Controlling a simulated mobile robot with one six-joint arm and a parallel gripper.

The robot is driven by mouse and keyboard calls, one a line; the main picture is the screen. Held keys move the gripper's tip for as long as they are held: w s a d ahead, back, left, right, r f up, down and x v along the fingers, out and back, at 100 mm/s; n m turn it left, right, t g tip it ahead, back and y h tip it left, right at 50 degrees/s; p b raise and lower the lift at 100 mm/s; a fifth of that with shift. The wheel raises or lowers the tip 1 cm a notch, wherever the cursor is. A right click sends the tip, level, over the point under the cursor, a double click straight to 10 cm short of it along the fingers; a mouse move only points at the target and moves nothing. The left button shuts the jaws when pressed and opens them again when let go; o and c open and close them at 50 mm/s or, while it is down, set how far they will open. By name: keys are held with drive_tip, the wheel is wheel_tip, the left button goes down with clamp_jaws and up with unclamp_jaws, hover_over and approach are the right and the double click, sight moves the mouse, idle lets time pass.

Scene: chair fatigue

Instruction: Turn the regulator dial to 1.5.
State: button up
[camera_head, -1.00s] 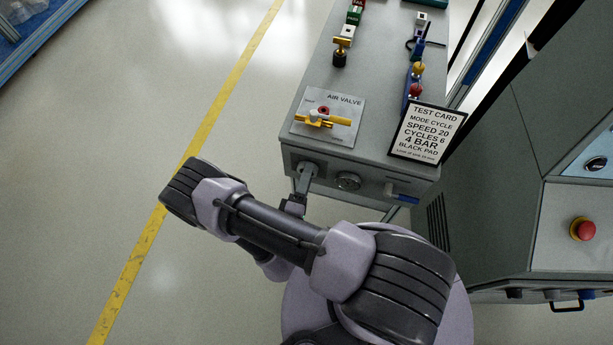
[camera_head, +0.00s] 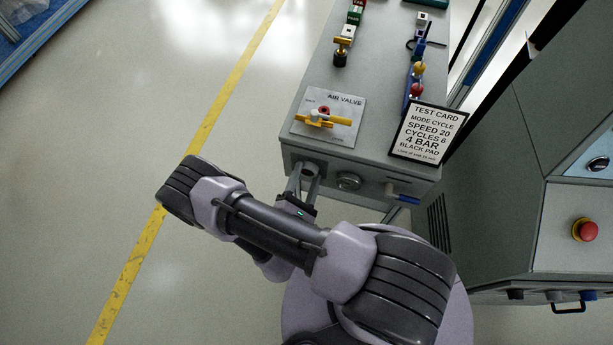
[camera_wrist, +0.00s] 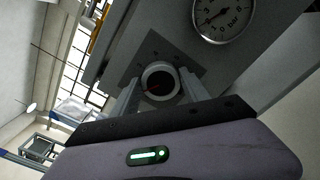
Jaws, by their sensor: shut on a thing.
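The regulator dial (camera_wrist: 160,80) is a round grey knob with a dark face and a red mark, on a square plate on the bench's front face. In the head view the dial (camera_head: 310,169) is partly hidden by my fingers. My gripper (camera_wrist: 161,92) has one finger on each side of the dial and is shut on it. The head view shows my gripper (camera_head: 305,177) reaching up to the front face. A round pressure gauge marked in bar (camera_wrist: 223,18) sits beside the dial; its needle is too small to read surely.
The bench top carries a yellow air valve handle (camera_head: 326,119) and a test card (camera_head: 428,133) reading 4 BAR. A blue-handled lever (camera_head: 405,198) sticks out right of the gauge. A grey cabinet with a red button (camera_head: 585,230) stands at right. The floor at left is clear.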

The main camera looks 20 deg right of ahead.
drive_tip(key=shift+n, duration=0.6)
drive_tip(key=shift+r, duration=0.1)
drive_tip(key=o, duration=1.4)
drive_tip(key=shift+c, duration=0.2)
